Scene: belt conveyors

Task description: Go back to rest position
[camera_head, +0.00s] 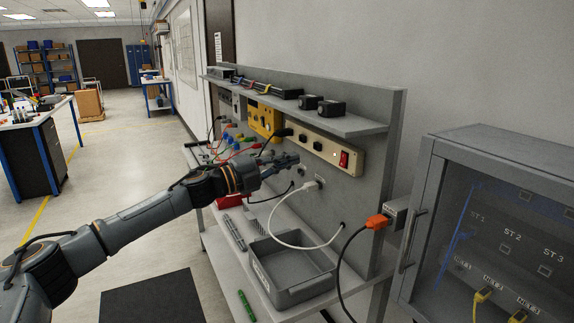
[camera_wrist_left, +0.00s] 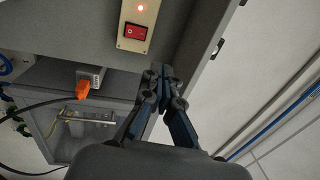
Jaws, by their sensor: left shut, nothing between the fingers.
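My left gripper (camera_head: 284,163) reaches in from the left, in front of the grey back panel of the workbench. It is shut, with nothing between its fingers. In the left wrist view its closed fingertips (camera_wrist_left: 161,73) point at the panel, below the red rocker switch (camera_wrist_left: 134,34). That switch also shows in the head view (camera_head: 344,159), on a beige power strip (camera_head: 318,147) right of the gripper. My right gripper is not in view.
A grey bin (camera_head: 292,282) stands on the bench top. A white cable (camera_head: 287,240) and an orange plug (camera_head: 378,221) with a black cable hang close by. A grey cabinet (camera_head: 424,190) with a glass door stands at the right. Open floor lies at the left.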

